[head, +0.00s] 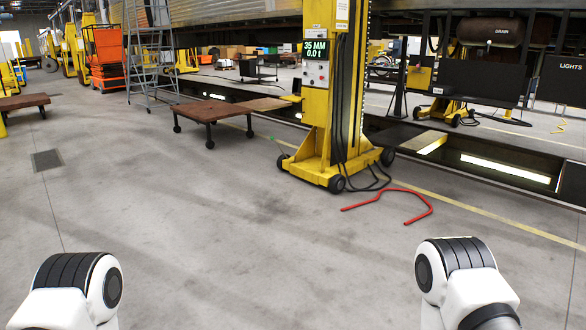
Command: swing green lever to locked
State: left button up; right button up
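A yellow lifting column (318,135) stands upright on a wheeled base right of centre. Its display (314,48) reads "35 MM 0.0 t", with a small control panel (315,74) below it. The controls on the panel are too small to tell apart. Only my two white arm links show at the bottom left and bottom right; both grippers are out of view.
A red bent bar (408,191) lies on the floor right of the column, near black cables. A brown wheeled cart (208,110) stands to its left. A pit with lights (505,169) runs along the right. The grey floor in front is clear.

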aim_at(272, 138)
jog(key=i+z, duration=0.3)
jog(key=i, duration=2.45)
jog(key=i+u, duration=0.1)
jog(key=i, duration=0.4)
jog(key=i+l, duration=0.1)
jog(key=i, duration=0.35)
jog(key=i+l+u, duration=0.15)
jog(key=i, duration=0.35)
jog(key=i+l+u, duration=0.1)
jog(key=i, duration=0.4)
jog(key=i+l, duration=0.15)
jog(key=i, duration=0.3)
jog(key=i+l+u, duration=0.15)
jog(key=i, duration=0.35)
jog(key=i+l+u, duration=0.1)
jog(key=i+l, duration=0.2)
jog(key=i, duration=0.15)
jog(key=i+j, duration=0.5)
jog(key=i, duration=0.2)
jog(key=i+j, duration=0.5)
jog(key=i, duration=0.2)
jog(key=z, duration=1.2)
